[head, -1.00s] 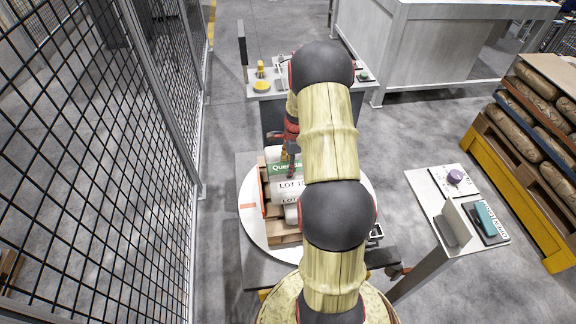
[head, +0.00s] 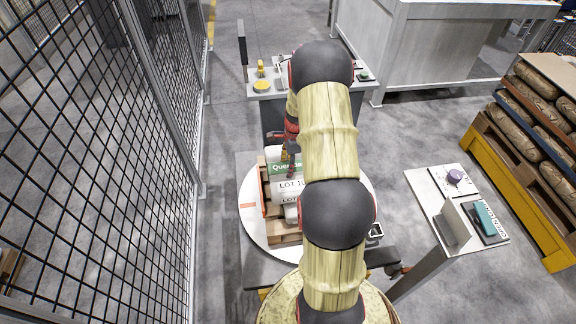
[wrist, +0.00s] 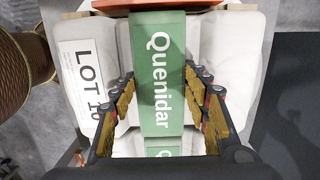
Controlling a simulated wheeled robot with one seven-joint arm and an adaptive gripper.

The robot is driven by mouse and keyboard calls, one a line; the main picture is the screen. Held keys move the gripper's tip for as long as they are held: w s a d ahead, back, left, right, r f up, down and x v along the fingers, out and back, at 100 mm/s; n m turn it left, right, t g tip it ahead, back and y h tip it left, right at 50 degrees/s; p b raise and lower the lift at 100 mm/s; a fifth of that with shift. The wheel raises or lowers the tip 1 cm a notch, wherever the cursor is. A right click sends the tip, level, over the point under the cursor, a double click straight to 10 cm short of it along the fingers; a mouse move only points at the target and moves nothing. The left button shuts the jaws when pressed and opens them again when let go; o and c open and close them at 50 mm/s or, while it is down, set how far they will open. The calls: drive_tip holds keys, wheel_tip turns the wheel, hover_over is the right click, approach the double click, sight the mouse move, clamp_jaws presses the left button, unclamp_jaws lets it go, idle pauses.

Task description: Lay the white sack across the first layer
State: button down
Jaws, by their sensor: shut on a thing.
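The white sack (wrist: 235,50) has a green band reading "Quenidar" and a "LOT 10" label. My gripper (wrist: 165,95) has a finger on each side of the green band and is shut on this sack. In the head view the sack (head: 291,186) shows left of my arm, partly hidden by it, with my gripper (head: 288,160) at its far part. Whether the held sack touches what is below cannot be told.
The pallet stands on a round white turntable (head: 250,220). A mesh fence (head: 100,160) runs along the left. A stand with a teal item (head: 486,217) is at right, with a rack of brown sacks (head: 540,125) beyond. A small table (head: 262,97) stands behind.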

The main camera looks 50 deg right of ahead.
drive_tip(key=shift+f, duration=0.5)
drive_tip(key=c, duration=1.3)
unclamp_jaws()
drive_tip(key=o, duration=0.5)
drive_tip(key=shift+c, duration=0.2)
drive_tip(key=shift+s+a, duration=0.1)
wheel_tip(320, 180, up, 12)
drive_tip(key=d, duration=0.1)
drive_tip(key=shift+s, duration=0.4)
drive_tip(key=shift+d, duration=0.1)
